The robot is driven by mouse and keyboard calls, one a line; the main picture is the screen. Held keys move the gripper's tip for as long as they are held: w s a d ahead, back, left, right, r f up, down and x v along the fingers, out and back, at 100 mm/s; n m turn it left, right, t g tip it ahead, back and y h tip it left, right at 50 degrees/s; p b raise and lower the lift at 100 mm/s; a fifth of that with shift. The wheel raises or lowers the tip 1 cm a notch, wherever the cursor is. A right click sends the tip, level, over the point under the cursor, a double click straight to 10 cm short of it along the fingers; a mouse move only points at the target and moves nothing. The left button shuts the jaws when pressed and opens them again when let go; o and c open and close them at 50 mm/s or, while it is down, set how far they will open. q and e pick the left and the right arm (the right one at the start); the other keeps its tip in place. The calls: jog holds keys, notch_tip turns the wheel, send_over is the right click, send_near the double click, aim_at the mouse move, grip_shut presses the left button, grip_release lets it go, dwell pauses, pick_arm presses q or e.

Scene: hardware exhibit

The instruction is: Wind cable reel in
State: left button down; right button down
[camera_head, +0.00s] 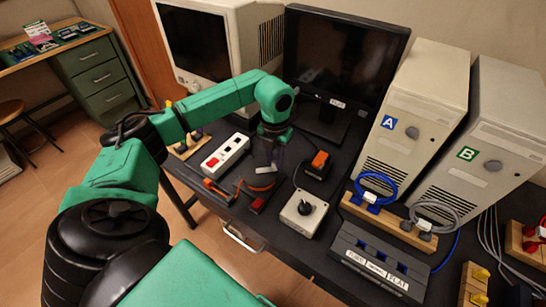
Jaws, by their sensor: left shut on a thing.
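My left arm reaches in from the left, and its gripper (270,163) points down over the dark table. It is shut on part of what looks like the cable reel (260,184), a small item with an orange-red curved part. The gripper covers much of the reel, so the exact grip is hidden. A red block (257,206), perhaps the cable's plug end, lies just in front of the reel. My right gripper is not in view.
A white power strip (226,155) and a red-handled tool (217,190) lie left of the reel. A grey box with a black knob (304,211) and an orange-and-black device (318,164) stand to its right. Monitors (340,65) and PC towers (417,110) stand behind.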

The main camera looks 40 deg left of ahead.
aim_at(268, 181)
pick_arm(q)
jog(key=m, duration=0.2)
jog(key=s+d+m+b, duration=0.1)
jog(key=shift+m, duration=0.4)
jog(key=s+m+b, duration=0.1)
jog(key=m, duration=0.1)
jog(key=shift+d+m, duration=0.1)
jog(key=shift+m, duration=0.2)
jog(key=s+m+b, duration=0.1)
jog(key=m+b, duration=0.1)
jog(key=m, duration=0.1)
jog(key=shift+s, duration=0.2)
jog(key=shift+s+r+m+b, duration=0.1)
jog(key=shift+s+m+b, duration=0.15)
jog(key=shift+m, duration=0.5)
jog(key=shift+s+m+b, duration=0.25)
jog(key=shift+m, duration=0.5)
jog(key=c, duration=0.8)
grip_release()
jog(key=shift+s, duration=0.1)
jog(key=shift+o, duration=0.2)
